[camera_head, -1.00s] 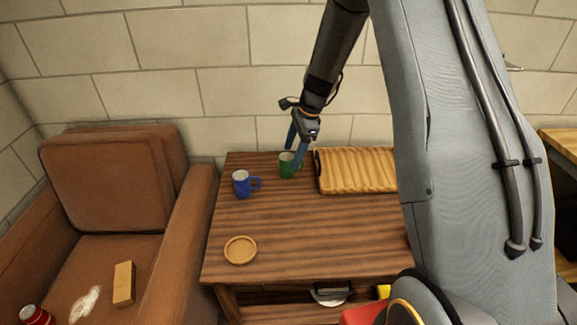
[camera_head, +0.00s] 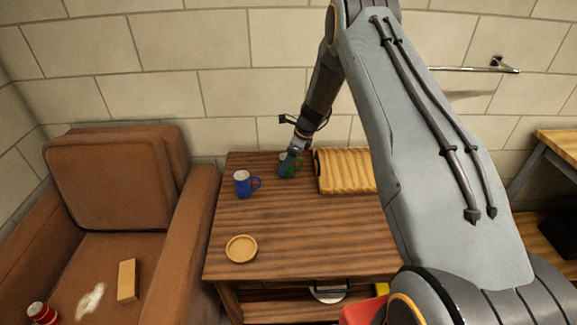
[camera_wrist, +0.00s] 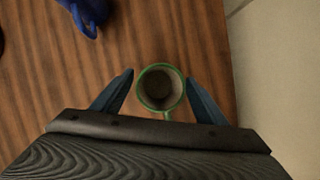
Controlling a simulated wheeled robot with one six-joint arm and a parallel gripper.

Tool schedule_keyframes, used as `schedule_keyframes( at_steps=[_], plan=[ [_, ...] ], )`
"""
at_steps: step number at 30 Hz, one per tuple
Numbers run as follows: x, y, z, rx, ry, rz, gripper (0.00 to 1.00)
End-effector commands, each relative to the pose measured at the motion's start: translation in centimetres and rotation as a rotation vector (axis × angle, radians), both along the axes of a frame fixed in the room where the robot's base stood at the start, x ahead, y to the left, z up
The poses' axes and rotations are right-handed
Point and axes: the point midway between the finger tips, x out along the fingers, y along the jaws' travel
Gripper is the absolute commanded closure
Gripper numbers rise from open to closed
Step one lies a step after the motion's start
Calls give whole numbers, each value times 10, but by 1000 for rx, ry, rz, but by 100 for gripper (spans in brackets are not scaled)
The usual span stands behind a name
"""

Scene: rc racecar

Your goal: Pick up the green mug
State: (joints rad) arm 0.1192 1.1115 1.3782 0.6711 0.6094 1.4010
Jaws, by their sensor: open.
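The green mug (camera_head: 296,170) stands upright near the back edge of the wooden table (camera_head: 300,230), partly hidden behind my gripper (camera_head: 288,167) in the head view. In the wrist view the green mug (camera_wrist: 161,90) shows from above, with its green rim, pale inside and a handle pointing toward the gripper body. My gripper (camera_wrist: 160,92) is open, with one blue finger on each side of the mug. A gap shows between each finger and the mug. I cannot tell exactly how high the fingertips are against the rim.
A blue mug (camera_head: 242,184) stands just left of the green one. A ribbed wooden tray (camera_head: 345,172) lies close on the right. A round coaster (camera_head: 241,249) lies at the front left. The wall (camera_head: 235,97) is close behind the table. A brown armchair (camera_head: 110,185) stands left.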

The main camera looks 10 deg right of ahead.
Motion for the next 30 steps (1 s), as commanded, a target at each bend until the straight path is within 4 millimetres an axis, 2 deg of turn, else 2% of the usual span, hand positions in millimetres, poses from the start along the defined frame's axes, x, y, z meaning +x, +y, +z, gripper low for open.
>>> schedule_keyframes(
  at_steps=[6,15,24,30],
  plan=[
    [3,7,-20,-1,0,0,34],
    [4,8,-22,-1,-1,1,35],
    [4,8,-22,-1,-1,1,84],
    [5,8,-21,-1,-1,1,84]
  ],
)
